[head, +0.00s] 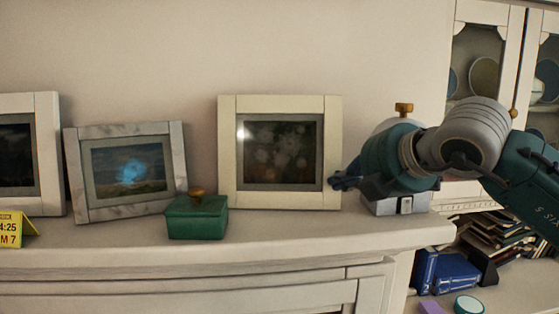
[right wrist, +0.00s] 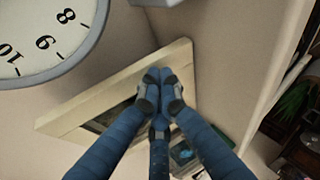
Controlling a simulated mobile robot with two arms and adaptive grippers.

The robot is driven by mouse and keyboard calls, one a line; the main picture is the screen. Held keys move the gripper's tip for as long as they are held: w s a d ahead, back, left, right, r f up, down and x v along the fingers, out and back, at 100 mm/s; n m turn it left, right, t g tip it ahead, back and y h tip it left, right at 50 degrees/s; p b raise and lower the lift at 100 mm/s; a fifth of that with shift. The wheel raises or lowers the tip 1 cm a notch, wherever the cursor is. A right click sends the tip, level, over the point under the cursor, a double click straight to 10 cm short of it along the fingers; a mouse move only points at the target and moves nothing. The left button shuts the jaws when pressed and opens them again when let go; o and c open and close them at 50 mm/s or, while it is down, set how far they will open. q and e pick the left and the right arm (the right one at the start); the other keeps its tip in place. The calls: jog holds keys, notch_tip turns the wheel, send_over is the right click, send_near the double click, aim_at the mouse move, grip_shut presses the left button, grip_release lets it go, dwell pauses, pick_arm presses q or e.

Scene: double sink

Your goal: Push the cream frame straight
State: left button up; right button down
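The cream frame (head: 228,150) stands on the mantel with a dark picture in it. It looks nearly square to the head view, leaning back slightly. It also shows in the right wrist view (right wrist: 62,122) as a pale bar running diagonally behind my fingers. My right gripper (head: 338,183) is at the frame's lower right edge. In the right wrist view its fingers (right wrist: 160,78) are drawn together with nothing between them, and their tips overlap the frame. I cannot tell whether they touch it. My left gripper is not in view.
A green box (head: 197,218) with a gold knob stands at the cream frame's lower left. A tilted marbled frame (head: 78,175) and a white frame (head: 50,150) stand further left. A pale object with a brass knob (head: 404,108) is behind my right arm. A clock dial (right wrist: 40,35) shows in the wrist view.

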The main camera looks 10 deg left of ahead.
jog(key=shift+w+a, duration=0.25)
jog(key=shift+w, duration=0.35)
jog(key=shift+w+a, duration=0.2)
jog(key=shift+w, duration=0.4)
jog(key=shift+s+d+f+b, duration=0.15)
jog(key=shift+s+d+b, duration=0.1)
jog(key=shift+s+b, duration=0.55)
jog(key=s+b, duration=0.1)
jog(key=s+d+b, duration=0.1)
jog(key=s+r+b, duration=0.1)
jog(key=s, duration=0.1)
jog(key=shift+s+d+b, duration=0.1)
jog(key=shift+d+b, duration=0.1)
jog(key=shift+b, duration=0.2)
jog(key=shift+s+d+r, duration=0.15)
jog(key=shift+s, duration=0.3)
